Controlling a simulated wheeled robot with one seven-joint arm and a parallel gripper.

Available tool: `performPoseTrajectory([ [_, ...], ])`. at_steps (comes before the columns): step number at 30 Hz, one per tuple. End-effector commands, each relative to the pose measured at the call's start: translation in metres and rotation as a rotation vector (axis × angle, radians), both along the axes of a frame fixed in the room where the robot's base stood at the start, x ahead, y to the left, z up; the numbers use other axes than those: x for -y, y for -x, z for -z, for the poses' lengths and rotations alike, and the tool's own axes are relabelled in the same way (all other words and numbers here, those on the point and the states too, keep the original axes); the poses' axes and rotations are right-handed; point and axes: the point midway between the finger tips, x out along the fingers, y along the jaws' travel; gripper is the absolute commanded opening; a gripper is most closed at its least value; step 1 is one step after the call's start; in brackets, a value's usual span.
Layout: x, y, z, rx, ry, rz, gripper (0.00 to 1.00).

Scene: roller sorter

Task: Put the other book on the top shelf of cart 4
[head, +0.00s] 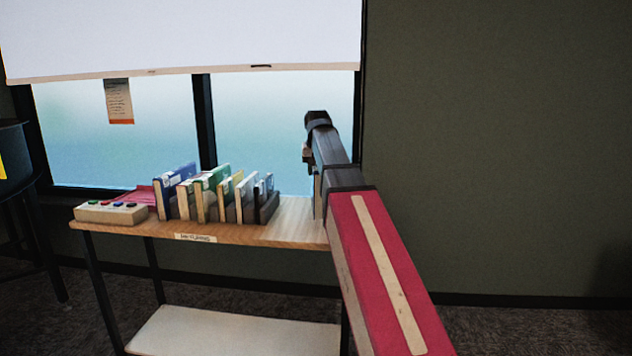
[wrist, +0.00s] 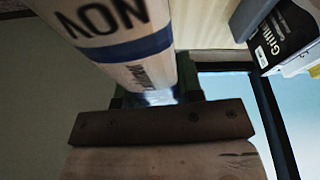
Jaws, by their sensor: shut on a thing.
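My gripper (wrist: 157,95) is shut on a cream book (wrist: 125,40) with a dark blue band and large dark letters on its spine. In the head view my arm reaches over the right end of a wooden-topped cart (head: 290,225) and mostly hides the gripper. A sliver of the held book (head: 317,195) seems to show beside the arm, close to the cart top; I cannot tell whether it touches. The label on the cart's front edge is too blurred to read, so I cannot tell the cart's number.
A row of upright books (head: 205,192) stands on the cart, with a dark bookend (head: 268,207) at its right. A button box (head: 111,212) and a red flat thing (head: 140,195) lie left. The top is bare right of the bookend. A pale lower shelf (head: 230,333) looks empty.

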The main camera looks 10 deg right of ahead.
Motion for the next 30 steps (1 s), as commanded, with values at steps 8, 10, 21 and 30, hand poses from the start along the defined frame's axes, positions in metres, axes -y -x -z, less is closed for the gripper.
performPoseTrajectory([
  [8,0.0,0.001,0.029,-0.001,0.0,0.0,0.0],
  [10,0.0,0.001,0.036,-0.001,0.0,0.0,0.0],
  [21,-0.001,0.0,0.04,0.001,0.0,0.0,0.0],
  [30,-0.001,0.0,0.042,0.0,0.0,0.0,0.59],
])
